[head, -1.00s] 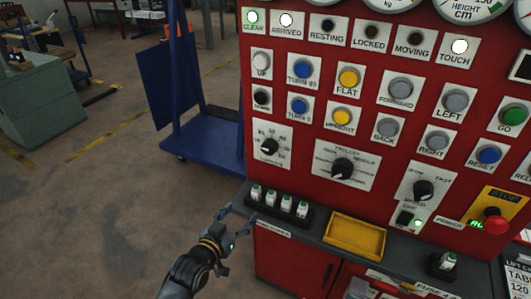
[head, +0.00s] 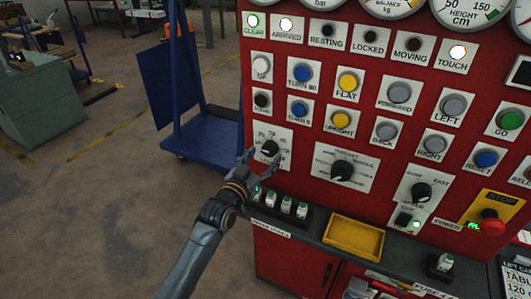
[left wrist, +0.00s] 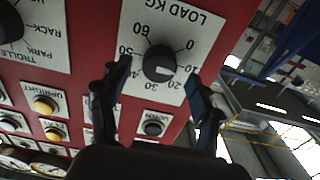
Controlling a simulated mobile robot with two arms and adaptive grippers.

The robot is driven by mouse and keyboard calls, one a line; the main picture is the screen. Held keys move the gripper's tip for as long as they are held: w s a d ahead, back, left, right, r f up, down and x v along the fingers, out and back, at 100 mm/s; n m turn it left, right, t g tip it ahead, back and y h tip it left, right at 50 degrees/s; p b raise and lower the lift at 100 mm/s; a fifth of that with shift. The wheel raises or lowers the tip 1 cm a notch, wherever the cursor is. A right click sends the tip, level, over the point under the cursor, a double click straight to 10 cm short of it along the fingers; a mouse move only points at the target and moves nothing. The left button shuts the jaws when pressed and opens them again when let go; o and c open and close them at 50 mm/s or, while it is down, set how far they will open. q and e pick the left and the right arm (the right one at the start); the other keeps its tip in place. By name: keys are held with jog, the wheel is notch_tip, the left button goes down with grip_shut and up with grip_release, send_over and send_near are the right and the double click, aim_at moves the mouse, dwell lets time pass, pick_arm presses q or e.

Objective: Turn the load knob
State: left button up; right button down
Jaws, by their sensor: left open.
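The load knob (head: 270,147) is a small black dial on a white label plate at the lower left of the red panel. In the left wrist view the knob (left wrist: 159,64) shows upside down under the words LOAD KG, with numbers around it and its pale mark near 20 to 30. My left gripper (head: 263,161) is in front of the knob, open. In the left wrist view its two fingers (left wrist: 158,73) stand on either side of the knob, with visible gaps. I cannot tell how far the tips are from the panel. My right gripper is out of view.
Several small white-and-green items (head: 286,206) stand in a black holder on the ledge below. A yellow tray (head: 354,237) is to their right. The trolley knob (head: 342,170) is right of the load knob. A blue cart (head: 205,140) stands left of the panel.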

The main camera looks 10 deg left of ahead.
pick_arm(q)
jog(key=shift+x, duration=0.95)
jog(key=shift+s, duration=0.1)
jog(key=shift+c, duration=0.2)
jog(key=c, duration=1.1)
